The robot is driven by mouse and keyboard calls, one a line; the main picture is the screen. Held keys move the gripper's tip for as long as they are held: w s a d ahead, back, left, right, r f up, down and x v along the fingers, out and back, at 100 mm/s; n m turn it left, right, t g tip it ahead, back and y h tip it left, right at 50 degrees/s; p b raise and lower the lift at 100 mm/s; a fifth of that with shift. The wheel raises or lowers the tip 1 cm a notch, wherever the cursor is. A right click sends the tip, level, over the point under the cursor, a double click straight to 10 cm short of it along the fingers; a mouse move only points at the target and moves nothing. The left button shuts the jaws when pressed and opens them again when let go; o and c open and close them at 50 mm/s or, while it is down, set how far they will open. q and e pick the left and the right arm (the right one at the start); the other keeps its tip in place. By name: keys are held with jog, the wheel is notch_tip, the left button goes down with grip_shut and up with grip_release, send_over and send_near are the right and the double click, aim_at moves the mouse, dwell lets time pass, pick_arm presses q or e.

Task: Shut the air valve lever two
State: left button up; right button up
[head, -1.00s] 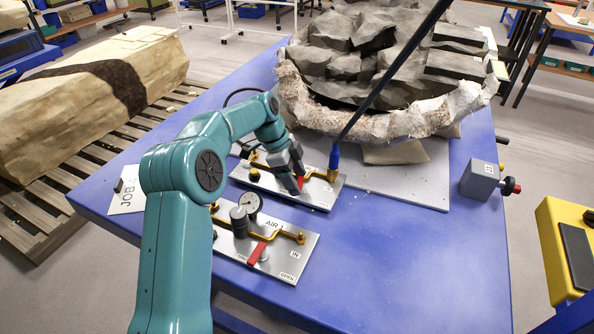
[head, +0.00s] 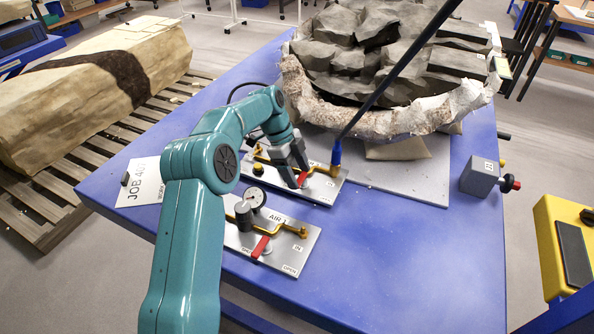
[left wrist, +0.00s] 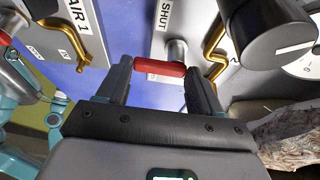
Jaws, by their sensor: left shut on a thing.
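The far air panel (head: 325,190) is a grey plate with brass pipe and a short red lever (head: 303,179). My left gripper (head: 297,176) is at this lever. In the left wrist view the red lever (left wrist: 158,68) lies crosswise between the two dark fingers of the gripper (left wrist: 160,80), which are shut on it. A "SHUT" label (left wrist: 162,15) shows just above the lever. The nearer panel (head: 255,235), marked AIR 1, has its own red lever (head: 261,247), untouched. My right gripper is in neither view.
A dark hose (head: 400,70) slants up from the far panel. The jacketed fossil block (head: 390,100) stands behind. A grey box (head: 480,178) sits right; blue table between is clear.

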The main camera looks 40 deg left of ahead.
pick_arm(q)
jog(key=o, duration=1.1)
jog(key=shift+c, duration=0.2)
jog(key=shift+r, duration=0.1)
jog(key=p+v, duration=0.7)
jog(key=v, duration=0.9)
jog(key=shift+r, duration=0.15)
